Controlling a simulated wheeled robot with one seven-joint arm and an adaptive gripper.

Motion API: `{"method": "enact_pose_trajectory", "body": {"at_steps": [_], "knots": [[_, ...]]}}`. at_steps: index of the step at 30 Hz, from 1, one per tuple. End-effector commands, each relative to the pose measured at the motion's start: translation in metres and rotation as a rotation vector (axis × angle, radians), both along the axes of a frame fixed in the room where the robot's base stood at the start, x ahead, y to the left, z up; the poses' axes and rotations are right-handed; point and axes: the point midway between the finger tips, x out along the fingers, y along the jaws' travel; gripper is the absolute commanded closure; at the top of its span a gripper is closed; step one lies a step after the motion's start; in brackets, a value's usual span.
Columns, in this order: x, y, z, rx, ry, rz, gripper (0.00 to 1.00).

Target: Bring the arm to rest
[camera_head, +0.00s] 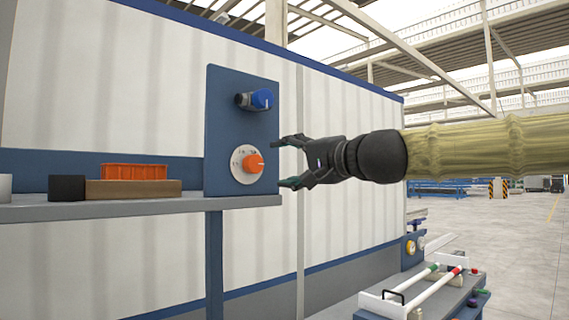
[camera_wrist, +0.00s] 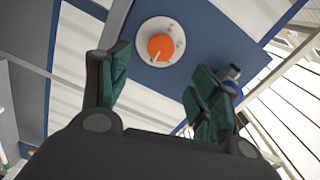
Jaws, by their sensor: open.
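My gripper (camera_head: 290,162) is open and empty, held level in the air with its fingers pointing left. It is just right of the orange knob (camera_head: 253,164), which sits on a white round dial on an upright blue panel. In the head view the fingers are near the panel's right edge and no contact shows. In the wrist view my gripper (camera_wrist: 160,88) has its green-lined fingers spread. The orange knob (camera_wrist: 162,48) shows between and beyond them. My arm reaches in from the right.
A blue knob (camera_head: 261,99) sits higher on the panel (camera_head: 225,120). A grey shelf (camera_head: 120,208) at left bears an orange crate (camera_head: 135,172), a wooden block (camera_head: 133,189) and a black cube (camera_head: 67,188). A rack of white pipes (camera_head: 440,285) is low at right. Open floor lies beyond.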

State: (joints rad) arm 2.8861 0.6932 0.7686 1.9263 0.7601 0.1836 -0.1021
Motion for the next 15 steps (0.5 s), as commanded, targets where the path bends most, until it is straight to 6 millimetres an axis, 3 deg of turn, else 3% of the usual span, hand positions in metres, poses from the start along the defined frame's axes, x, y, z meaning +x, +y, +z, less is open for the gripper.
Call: {"method": "enact_pose_trajectory", "body": {"at_steps": [15], "knots": [[0.0020,0.0007,-0.0049,-0.005,0.005,-0.002,0.37]]}}
